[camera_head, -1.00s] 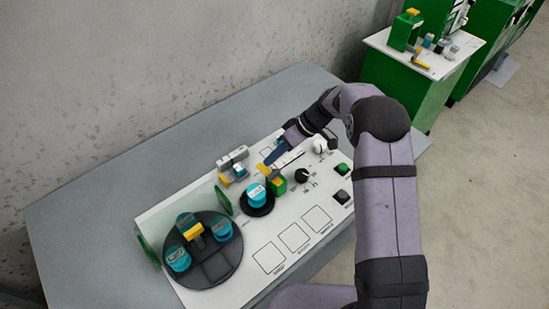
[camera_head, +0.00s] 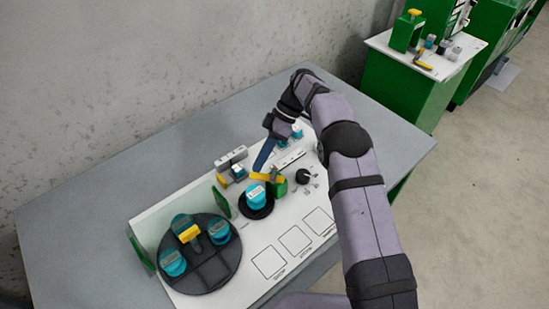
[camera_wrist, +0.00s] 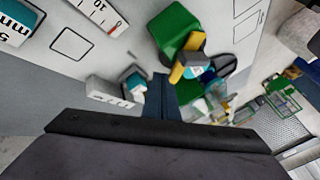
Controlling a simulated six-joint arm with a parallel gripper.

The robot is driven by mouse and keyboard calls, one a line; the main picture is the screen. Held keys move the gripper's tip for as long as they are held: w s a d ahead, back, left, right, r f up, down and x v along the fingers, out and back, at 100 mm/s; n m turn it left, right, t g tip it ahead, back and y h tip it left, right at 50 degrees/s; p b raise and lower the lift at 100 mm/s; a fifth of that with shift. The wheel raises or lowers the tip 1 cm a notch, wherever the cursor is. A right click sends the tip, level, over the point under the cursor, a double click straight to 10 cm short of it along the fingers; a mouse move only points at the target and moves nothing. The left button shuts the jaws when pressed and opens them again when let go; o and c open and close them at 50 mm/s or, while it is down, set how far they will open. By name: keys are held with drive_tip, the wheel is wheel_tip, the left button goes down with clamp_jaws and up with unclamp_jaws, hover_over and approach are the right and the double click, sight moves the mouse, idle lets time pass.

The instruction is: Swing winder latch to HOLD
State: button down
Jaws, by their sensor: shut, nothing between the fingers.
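The winder has a teal spool (camera_head: 256,196) on a black round base and a green block (camera_head: 279,189) beside it. A yellow latch arm (camera_head: 262,177) on the block reaches left past the top of the spool. In the wrist view the latch (camera_wrist: 187,60) lies between the green block (camera_wrist: 174,28) and the spool (camera_wrist: 196,72). My gripper (camera_head: 259,168) is shut and empty, its blue fingers pointing down just behind the latch. It also shows in the wrist view (camera_wrist: 165,80). I cannot tell whether it touches the latch. No HOLD mark is legible.
A large black turntable (camera_head: 209,267) with teal spools and a yellow handle stands at the left. A grey-white fixture (camera_head: 231,158) with a teal part is behind the winder. A black knob (camera_head: 303,176) is at the right. Empty outlined squares lie in front.

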sight(254, 173)
drive_tip(key=shift+s+a+b, duration=0.6)
drive_tip(key=shift+s+b, duration=0.05)
drive_tip(key=shift+s, duration=0.15)
drive_tip(key=shift+s+a+b, duration=0.2)
drive_tip(key=shift+s+b, duration=0.15)
drive_tip(key=shift+s, duration=0.4)
drive_tip(key=shift+r, duration=0.1)
drive_tip(key=v, duration=0.7)
drive_tip(key=shift+b, duration=0.4)
drive_tip(key=shift+d+r, duration=0.1)
